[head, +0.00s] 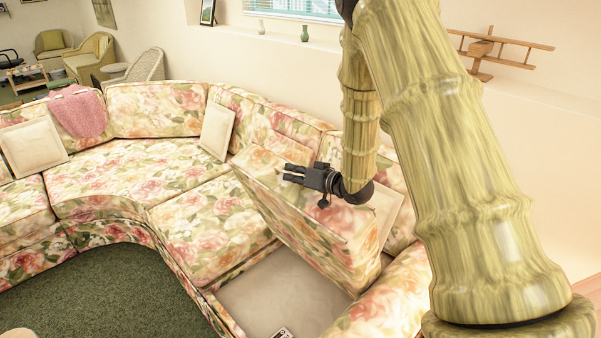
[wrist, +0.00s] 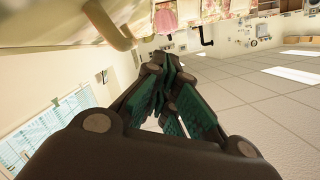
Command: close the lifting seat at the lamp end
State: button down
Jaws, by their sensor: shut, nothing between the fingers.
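The lifting seat (head: 309,218) is a floral-covered panel of the curved sofa, raised and tilted up in the head view. Below it the open pale compartment (head: 280,290) shows, with a small dark-and-white item (head: 283,333) at its front edge. My gripper (head: 290,174) is shut and empty. In the head view it overlaps the upper part of the raised seat; I cannot tell whether it touches. The wrist view shows its fingers (wrist: 170,95) close together with nothing between them. No lamp is clearly visible.
The floral sofa (head: 130,170) curves to the left with cream cushions (head: 33,147) and a pink blanket (head: 78,110). A ledge behind holds a wooden plane (head: 482,48) and small vases (head: 304,33). Green carpet (head: 100,285) lies clear in front. Wicker chairs (head: 92,55) stand far left.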

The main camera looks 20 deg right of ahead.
jog(key=p, duration=0.1)
send_over(278, 196)
jog(key=w+d, duration=0.1)
jog(key=d, duration=0.1)
jog(key=shift+w+f, duration=0.1)
jog(key=shift+f, duration=0.55)
jog(key=shift+s+a+f+p, duration=0.2)
jog(key=shift+a+f+p, duration=0.15)
jog(key=shift+f, duration=0.25)
jog(key=shift+s+a+f+p, duration=0.2)
jog(key=shift+a+f, duration=0.15)
jog(key=shift+f, duration=0.2)
jog(key=shift+s+a+f, duration=0.2)
jog(key=shift+a+f, duration=0.2)
jog(key=shift+f, duration=0.15)
